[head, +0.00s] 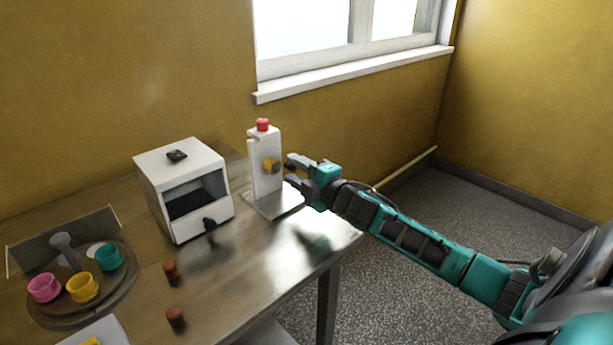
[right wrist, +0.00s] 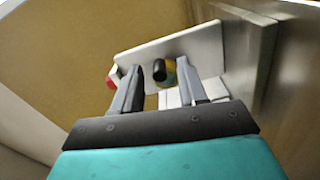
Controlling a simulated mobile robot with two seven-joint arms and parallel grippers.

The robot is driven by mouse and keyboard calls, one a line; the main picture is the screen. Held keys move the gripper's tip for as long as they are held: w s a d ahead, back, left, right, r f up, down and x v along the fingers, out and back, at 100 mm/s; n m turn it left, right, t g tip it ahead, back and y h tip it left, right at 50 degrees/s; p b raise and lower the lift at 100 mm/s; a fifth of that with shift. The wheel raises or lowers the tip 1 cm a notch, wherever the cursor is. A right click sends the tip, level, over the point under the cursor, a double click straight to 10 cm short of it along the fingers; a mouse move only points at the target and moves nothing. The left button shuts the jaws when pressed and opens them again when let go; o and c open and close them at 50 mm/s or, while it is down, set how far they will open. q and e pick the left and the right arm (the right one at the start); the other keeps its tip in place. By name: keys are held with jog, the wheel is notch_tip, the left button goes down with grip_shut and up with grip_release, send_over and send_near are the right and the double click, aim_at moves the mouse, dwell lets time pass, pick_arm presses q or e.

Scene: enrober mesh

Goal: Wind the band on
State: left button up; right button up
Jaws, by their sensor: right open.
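A white upright machine (head: 262,178) stands on a flat base plate at the table's right end. It has a red button (head: 262,125) on top and a yellow round knob (head: 270,165) on its side. My right gripper (head: 289,171) is open beside the yellow knob, just to its right. In the right wrist view, a dark cylindrical end with yellow around it (right wrist: 166,71) shows between the two spread fingers (right wrist: 160,66); I see no clear contact. The red button (right wrist: 111,79) shows at the left there. My left gripper is not in view. I see no clearly identifiable band.
A white box (head: 160,165) with a dark opening and a black front knob stands to the left. A round board (head: 125,285) carries pink, yellow and teal cups. Two brown pieces (head: 171,270) lie on the wooden table (head: 235,275). A window is behind.

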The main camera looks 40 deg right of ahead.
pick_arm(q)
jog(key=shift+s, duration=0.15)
pick_arm(e)
jog(key=s, duration=0.8)
jog(key=s+d, duration=0.1)
jog(key=s, duration=0.3)
jog(key=shift+s, duration=0.35)
